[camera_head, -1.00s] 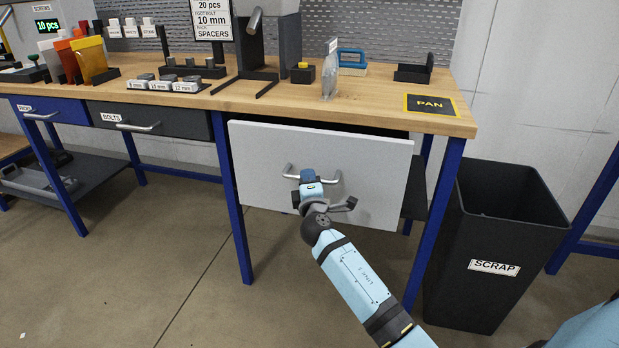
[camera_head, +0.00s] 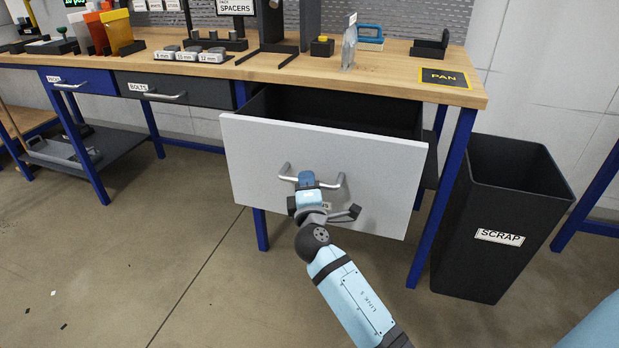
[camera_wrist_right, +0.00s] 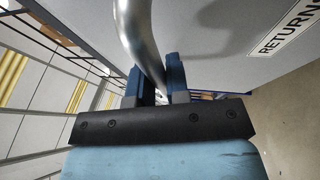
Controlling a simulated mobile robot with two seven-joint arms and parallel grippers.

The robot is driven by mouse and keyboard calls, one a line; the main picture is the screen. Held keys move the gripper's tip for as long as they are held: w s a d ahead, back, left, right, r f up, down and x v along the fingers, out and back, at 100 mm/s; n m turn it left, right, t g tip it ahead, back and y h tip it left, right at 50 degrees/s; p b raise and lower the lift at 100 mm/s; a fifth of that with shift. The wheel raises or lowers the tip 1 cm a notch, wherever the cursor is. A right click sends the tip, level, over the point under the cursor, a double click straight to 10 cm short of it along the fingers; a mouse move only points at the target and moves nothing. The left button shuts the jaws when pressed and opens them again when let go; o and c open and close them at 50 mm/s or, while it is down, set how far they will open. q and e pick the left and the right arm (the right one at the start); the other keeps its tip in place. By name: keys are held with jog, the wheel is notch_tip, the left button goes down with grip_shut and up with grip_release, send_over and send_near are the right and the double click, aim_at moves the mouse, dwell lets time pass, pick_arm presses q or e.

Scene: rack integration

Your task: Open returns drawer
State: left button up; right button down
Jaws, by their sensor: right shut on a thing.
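The returns drawer (camera_head: 330,175) has a light grey front and stands pulled out from under the bench, its dark inside showing behind the front. Its curved metal handle (camera_head: 284,172) is at the middle of the front. My right gripper (camera_head: 306,178) is at the handle. In the right wrist view, the blue fingers (camera_wrist_right: 159,84) are shut on the metal handle (camera_wrist_right: 137,40), with the "RETURNS" label (camera_wrist_right: 286,31) to the right. In the head view my gripper mostly covers the label. My left gripper is not in view.
The wooden bench top (camera_head: 330,78) holds small parts and a black PAN mat (camera_head: 444,78). A black SCRAP bin (camera_head: 500,205) stands right of the drawer. A blue bench leg (camera_head: 440,190) is between them. Open floor lies in front. A closed BOLTS drawer (camera_head: 180,100) is to the left.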

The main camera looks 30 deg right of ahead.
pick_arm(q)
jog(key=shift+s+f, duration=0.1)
pick_arm(e)
jog(key=shift+a, duration=0.1)
jog(key=c, duration=1.1)
grip_release()
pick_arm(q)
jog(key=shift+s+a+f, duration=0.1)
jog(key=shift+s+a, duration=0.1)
pick_arm(e)
jog(key=shift+s+f, duration=0.1)
jog(key=shift+s, duration=0.05)
